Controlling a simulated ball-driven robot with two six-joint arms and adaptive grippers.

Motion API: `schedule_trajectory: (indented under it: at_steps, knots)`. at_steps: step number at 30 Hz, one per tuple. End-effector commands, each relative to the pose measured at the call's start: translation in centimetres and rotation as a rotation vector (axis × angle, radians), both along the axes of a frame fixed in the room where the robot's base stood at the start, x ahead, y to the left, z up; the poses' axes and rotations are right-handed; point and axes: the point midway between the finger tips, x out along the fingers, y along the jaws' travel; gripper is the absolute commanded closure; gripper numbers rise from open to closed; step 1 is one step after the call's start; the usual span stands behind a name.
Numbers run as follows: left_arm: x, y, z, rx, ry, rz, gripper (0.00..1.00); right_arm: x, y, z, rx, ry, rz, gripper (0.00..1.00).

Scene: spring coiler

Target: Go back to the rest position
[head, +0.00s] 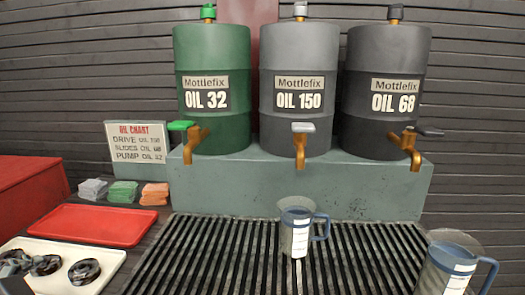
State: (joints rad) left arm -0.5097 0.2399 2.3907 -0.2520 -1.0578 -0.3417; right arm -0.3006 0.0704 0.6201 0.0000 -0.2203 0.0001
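A clear measuring jug (297,232) with a blue handle stands upright on the slatted drip grate (200,255), in front of the middle drum. A second similar jug (450,268) is at the bottom right, partly cut off by the frame edge. I cannot make out any liquid level in either jug.
A green drum (213,130), grey drum (300,125) and dark drum (388,130) with taps stand on a grey ledge (300,195). An oil chart (138,142), cloth stacks (123,191), red tray (90,224) and white tray (100,255) holding dark rings (84,271) are left.

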Motion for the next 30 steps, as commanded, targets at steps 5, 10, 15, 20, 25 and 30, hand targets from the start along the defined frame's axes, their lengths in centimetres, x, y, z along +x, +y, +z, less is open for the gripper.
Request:
schedule_trajectory:
  at_steps: [5,10,15,20,25,30]
  knots:
    - [-5.9,-2.6,-3.7,-0.282,0.221,0.214,0.20,0.0,-0.5,0.0,-0.006,0.001,0.003,0.19]
    - [-11.0,-5.4,-5.3,-0.468,0.414,0.381,0.20,0.0,-0.8,0.1,-0.009,0.001,0.003,0.19]
    - [-11.2,-5.5,-10.9,-0.494,0.473,0.427,0.20,-0.2,-1.0,-0.9,-0.012,0.003,0.004,0.19]
    - [-10.9,-4.9,-17.3,-0.489,0.494,0.438,0.20,-0.4,-1.1,-1.8,-0.013,0.006,0.005,0.19]
    - [-11.7,-4.2,-26.0,-0.484,0.525,0.454,0.20,-0.6,-1.1,-3.1,-0.013,0.011,0.004,0.19]
    - [-15.5,-3.2,-37.7,-0.478,0.573,0.479,0.20,-1.1,-1.0,-5.0,-0.012,0.018,0.004,0.19]
